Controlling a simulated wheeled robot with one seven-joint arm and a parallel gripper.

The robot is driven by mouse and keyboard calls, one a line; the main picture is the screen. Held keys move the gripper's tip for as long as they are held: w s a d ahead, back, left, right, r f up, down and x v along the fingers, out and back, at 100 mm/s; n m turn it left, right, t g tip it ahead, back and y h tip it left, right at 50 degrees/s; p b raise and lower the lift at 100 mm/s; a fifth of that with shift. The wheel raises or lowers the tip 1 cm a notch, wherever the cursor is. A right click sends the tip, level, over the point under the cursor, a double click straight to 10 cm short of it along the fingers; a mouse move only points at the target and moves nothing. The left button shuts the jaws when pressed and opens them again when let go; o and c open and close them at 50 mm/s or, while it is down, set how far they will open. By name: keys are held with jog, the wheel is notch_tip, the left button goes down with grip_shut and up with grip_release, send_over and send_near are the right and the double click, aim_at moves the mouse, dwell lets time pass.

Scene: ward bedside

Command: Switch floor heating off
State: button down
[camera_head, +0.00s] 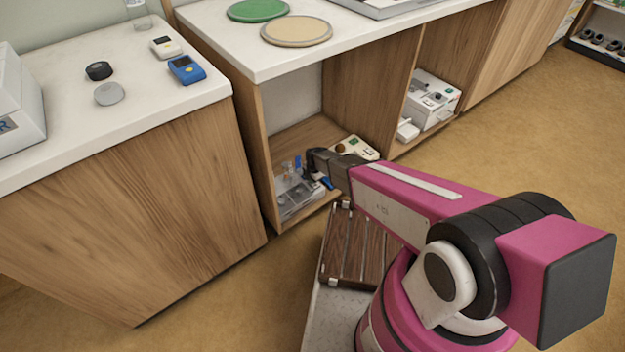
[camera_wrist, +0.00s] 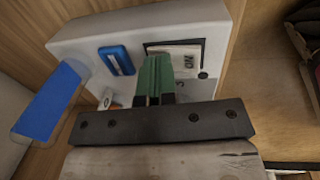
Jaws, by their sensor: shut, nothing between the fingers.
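A white box (camera_wrist: 80,42) fills much of the wrist view, with wood behind it. Its face carries a blue-framed switch (camera_wrist: 117,60), a dark-edged label plate (camera_wrist: 188,54) with lettering upside down, and a small dark round part (camera_wrist: 203,75). A flat blue lever (camera_wrist: 48,102) sticks out at its left. My gripper (camera_wrist: 156,62) is shut and empty, its green fingers in front of the face between switch and plate. I cannot tell whether they touch it. In the head view my gripper (camera_head: 318,160) is inside the open shelf, partly hiding a grey-white box (camera_head: 297,198).
A cream device (camera_head: 357,146) with a brown knob lies beside my gripper on the shelf. Another white device (camera_head: 436,95) stands in the right compartment. The wooden shelf sides (camera_head: 262,150) and counter (camera_head: 215,35) border the opening. Small gadgets lie on the left counter (camera_head: 60,130).

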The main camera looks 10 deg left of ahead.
aim_at(317, 186)
jog(key=shift+f, duration=0.1)
jog(key=shift+s+d+r, duration=0.2)
jog(key=shift+s+d, duration=0.3)
jog(key=shift+d, duration=0.1)
jog(key=shift+r, duration=0.15)
jog(key=shift+s+r, duration=0.1)
jog(key=shift+r, duration=0.2)
notch_tip(317, 186, up, 13)
jog(key=d, duration=0.1)
jog(key=shift+s+d, duration=0.15)
jog(key=shift+s, duration=0.3)
